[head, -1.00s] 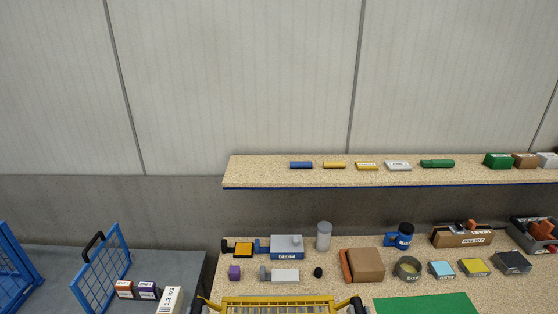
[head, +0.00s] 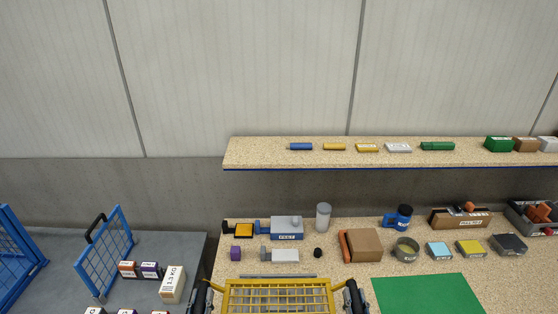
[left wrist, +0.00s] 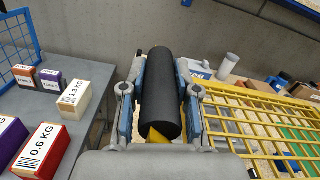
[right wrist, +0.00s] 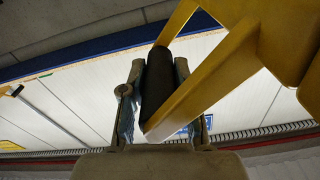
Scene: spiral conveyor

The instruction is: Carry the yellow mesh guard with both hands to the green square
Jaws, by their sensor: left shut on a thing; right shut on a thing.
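The yellow mesh guard (head: 278,298) is at the bottom middle of the head view, in front of the speckled bench; its lower part is cut off. It also shows in the left wrist view (left wrist: 262,125). My left gripper (head: 203,292) is at its left side, shut on a black handle grip (left wrist: 158,92) of the guard. My right gripper (head: 354,292) is at its right side, shut on the other black handle grip (right wrist: 158,85), with yellow frame bars beside it in the right wrist view. The green square (head: 428,294) lies flat on the bench, right of the guard.
A shelf (head: 260,152) is above. A grey table (head: 190,255) with weighted boxes and a blue mesh panel (head: 104,252) is left.

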